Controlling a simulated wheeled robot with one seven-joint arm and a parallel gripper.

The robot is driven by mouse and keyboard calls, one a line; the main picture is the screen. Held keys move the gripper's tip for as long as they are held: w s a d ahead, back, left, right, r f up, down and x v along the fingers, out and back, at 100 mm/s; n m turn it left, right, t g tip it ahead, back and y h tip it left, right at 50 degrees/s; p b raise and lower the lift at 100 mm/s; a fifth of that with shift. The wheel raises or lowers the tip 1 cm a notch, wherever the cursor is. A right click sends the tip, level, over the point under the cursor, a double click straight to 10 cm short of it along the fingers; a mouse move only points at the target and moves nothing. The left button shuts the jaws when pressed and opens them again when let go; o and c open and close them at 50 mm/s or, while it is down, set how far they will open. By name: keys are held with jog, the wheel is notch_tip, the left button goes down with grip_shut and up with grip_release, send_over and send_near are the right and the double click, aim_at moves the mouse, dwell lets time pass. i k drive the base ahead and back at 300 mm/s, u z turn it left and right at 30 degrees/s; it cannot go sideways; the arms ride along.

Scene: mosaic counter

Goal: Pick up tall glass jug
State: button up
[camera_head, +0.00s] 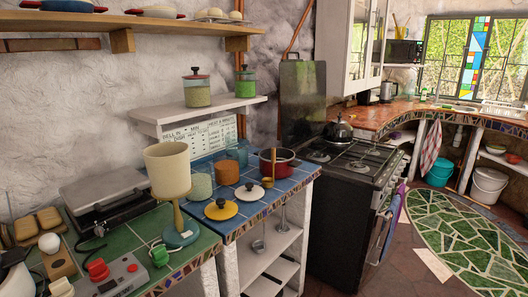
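I cannot clearly pick out a tall glass jug. Several glass vessels stand close together on the blue-tiled counter (252,205). A clear bluish glass vessel (238,149) stands at the back and is partly hidden. An orange-filled glass container (227,173) stands in front of it, and a glass container with pale contents (199,187) is to the left. I cannot tell whether any of these is the jug. My gripper is not in view.
A lamp with a cream shade (167,170) stands left of the glass vessels. A red pot (277,162) is to their right. A yellow lid (221,209) and a white lid (250,191) lie in front. A shelf (200,112) hangs above. Open floor (375,270) lies right of the stove (350,190).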

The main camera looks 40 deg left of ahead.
aim_at(239, 141)
jog(key=i, duration=1.15)
jog(key=u, duration=0.3)
jog(key=i, duration=1.15)
jog(key=u, duration=1.15)
jog(key=i, duration=0.8)
jog(key=u, duration=0.75)
jog(key=i, duration=0.4)
jog(key=u, duration=0.25)
